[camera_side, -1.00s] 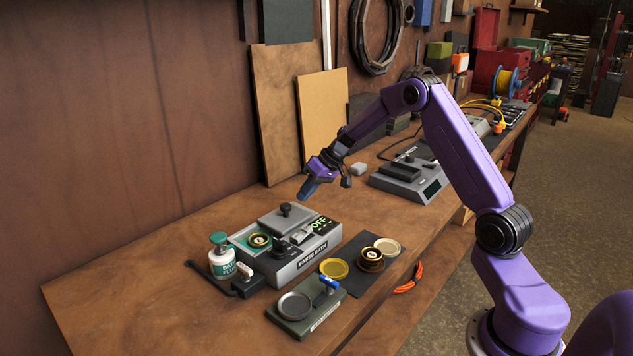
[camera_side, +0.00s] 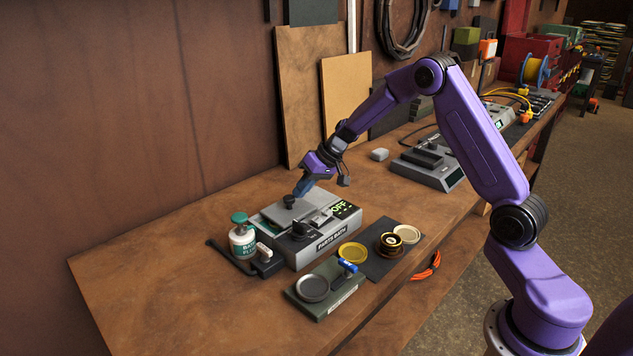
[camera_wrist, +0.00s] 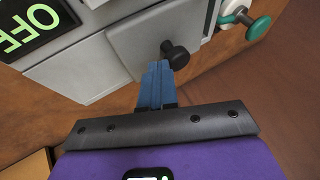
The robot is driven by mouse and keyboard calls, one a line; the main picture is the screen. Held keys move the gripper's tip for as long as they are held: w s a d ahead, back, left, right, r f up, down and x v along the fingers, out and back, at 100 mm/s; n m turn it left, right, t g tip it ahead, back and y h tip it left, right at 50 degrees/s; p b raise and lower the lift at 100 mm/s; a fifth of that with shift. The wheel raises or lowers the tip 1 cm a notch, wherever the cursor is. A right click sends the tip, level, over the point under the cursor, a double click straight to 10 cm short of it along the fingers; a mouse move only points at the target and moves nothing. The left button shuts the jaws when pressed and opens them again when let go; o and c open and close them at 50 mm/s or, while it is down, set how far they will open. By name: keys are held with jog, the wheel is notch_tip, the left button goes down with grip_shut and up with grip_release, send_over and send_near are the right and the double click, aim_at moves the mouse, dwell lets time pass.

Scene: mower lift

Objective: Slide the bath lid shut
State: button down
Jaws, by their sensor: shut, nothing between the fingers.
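The parts bath (camera_side: 318,246) is a grey box on the bench with a green "OFF" display (camera_side: 343,209). A thin teal strip of the opening shows at the lid's left edge; the inside is hidden. In the wrist view the lid (camera_wrist: 135,45) and knob (camera_wrist: 176,55) are close ahead. My gripper (camera_side: 299,190) has its blue fingers shut and empty, low beside the knob. The fingertips (camera_wrist: 158,68) appear against the knob; contact is not certain.
A white bottle with a green cap (camera_side: 243,238) and a dark block (camera_side: 268,262) stand left of the bath. A green stand with a grey dish (camera_side: 312,288) is in front. Rings and dishes lie on a dark mat (camera_side: 378,266). The bench's left part is clear.

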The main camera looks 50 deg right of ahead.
aim_at(292, 211)
jog(key=shift+a, duration=2.1)
